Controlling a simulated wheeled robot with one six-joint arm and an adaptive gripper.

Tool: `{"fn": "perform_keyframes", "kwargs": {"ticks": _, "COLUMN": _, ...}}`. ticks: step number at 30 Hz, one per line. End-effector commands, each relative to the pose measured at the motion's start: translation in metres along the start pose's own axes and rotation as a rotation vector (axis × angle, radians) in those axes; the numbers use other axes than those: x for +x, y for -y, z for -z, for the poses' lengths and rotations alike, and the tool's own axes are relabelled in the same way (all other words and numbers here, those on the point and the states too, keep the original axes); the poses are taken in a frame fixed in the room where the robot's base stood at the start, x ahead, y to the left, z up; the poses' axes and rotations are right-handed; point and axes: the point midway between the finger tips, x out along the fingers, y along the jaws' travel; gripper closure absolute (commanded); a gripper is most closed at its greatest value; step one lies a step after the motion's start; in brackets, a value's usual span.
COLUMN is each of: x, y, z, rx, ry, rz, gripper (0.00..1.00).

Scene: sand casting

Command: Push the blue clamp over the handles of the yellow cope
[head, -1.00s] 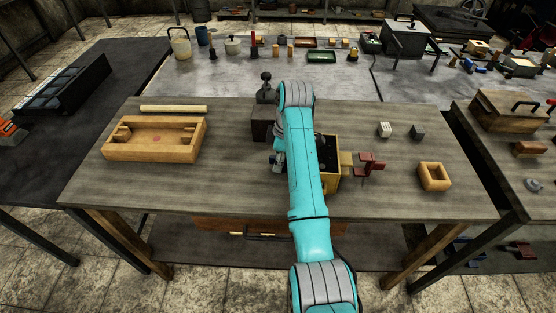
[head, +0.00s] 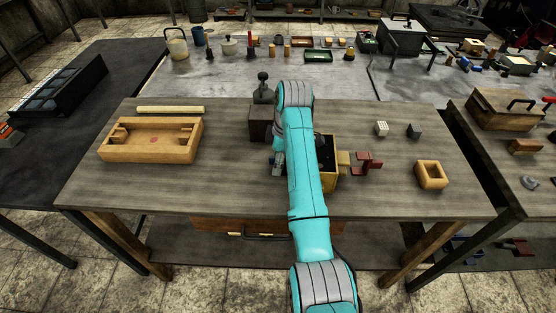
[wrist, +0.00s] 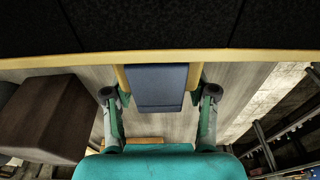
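The yellow cope (head: 329,182) stands on the table, partly hidden behind my arm in the head view. Its yellow rim spans the wrist view (wrist: 240,55), with dark sand above. The blue clamp (wrist: 158,84) lies against this side, between two yellow handle bars (wrist: 122,78). I cannot tell how far it covers the handles; the head view hides it behind my arm. A red clamp (head: 366,163) sits at the cope's right side handles.
A dark block (head: 260,122) stands close to the cope's left. A wooden open frame (head: 150,139) lies on the left of the table. The table's front middle is clear.

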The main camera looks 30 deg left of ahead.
Motion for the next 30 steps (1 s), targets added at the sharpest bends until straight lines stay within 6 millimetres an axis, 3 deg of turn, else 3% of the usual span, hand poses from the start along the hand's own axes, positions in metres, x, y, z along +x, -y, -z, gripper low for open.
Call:
{"fn": "perform_keyframes", "kwargs": {"ticks": 11, "x": 0.001, "y": 0.000, "z": 0.007, "rx": -0.002, "ry": 0.000, "rz": 0.001, "gripper": 0.42}}
{"fn": "perform_keyframes", "kwargs": {"ticks": 22, "x": 0.009, "y": 0.000, "z": 0.062, "rx": -0.004, "ry": 0.000, "rz": 0.001, "gripper": 0.42}}
{"fn": "perform_keyframes", "kwargs": {"ticks": 30, "x": -0.033, "y": -0.003, "z": 0.078, "rx": -0.001, "ry": -0.001, "rz": -0.002, "gripper": 0.42}}
